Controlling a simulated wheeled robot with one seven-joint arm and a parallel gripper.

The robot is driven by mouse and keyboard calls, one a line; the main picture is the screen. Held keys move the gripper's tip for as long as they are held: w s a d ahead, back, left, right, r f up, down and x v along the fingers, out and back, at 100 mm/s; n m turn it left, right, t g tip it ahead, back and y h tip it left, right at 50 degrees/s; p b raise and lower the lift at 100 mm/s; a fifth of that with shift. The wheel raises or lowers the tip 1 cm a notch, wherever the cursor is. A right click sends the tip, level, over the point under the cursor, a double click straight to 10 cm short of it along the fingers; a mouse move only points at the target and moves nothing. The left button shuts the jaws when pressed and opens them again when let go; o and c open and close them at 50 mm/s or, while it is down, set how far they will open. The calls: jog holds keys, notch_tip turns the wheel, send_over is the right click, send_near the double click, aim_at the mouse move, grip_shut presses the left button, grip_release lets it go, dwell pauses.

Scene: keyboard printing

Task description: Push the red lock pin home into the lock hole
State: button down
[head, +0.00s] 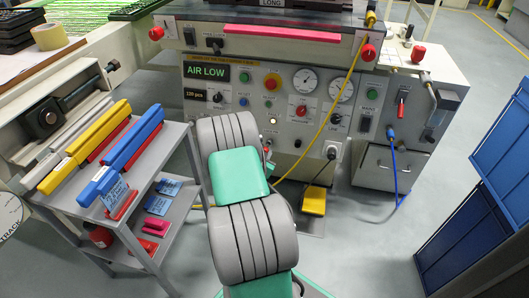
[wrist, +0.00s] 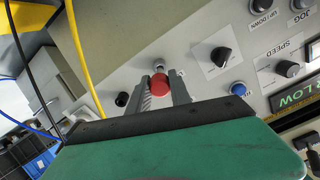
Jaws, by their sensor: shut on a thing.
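In the wrist view the red lock pin (wrist: 160,86) shows as a round red head between the two grey fingers of my gripper (wrist: 162,92), which is shut on it. A small silver metal piece (wrist: 160,67) shows just beyond the red head, by the pale machine panel. I cannot tell whether it is part of the pin or the rim of the lock hole. The hole itself and how deep the pin sits are hidden. In the head view my own arm covers most of the gripper and the panel part in front of it.
In the wrist view a black knob (wrist: 221,57), a blue button (wrist: 238,89) and a small black knob (wrist: 121,99) stand near the fingers. A yellow hose (head: 349,88) hangs down the machine front. A grey shelf cart (head: 172,160) is at left; blue racks (head: 462,235) are at right.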

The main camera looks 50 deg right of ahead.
aim_at(267, 146)
jog(key=shift+f+b, duration=0.1)
jog(key=shift+b, duration=0.4)
jog(key=shift+d, duration=0.15)
jog(key=shift+w+d+b, duration=0.15)
jog(key=shift+d+b, duration=0.1)
jog(key=shift+b, duration=0.05)
jog(key=shift+b, duration=0.4)
dwell(0.7)
jog(key=shift+f, duration=0.1)
dwell(0.4)
jog(key=shift+b+x, duration=0.7)
jog(key=shift+x, duration=0.45)
jog(key=shift+d, duration=0.1)
dwell(0.4)
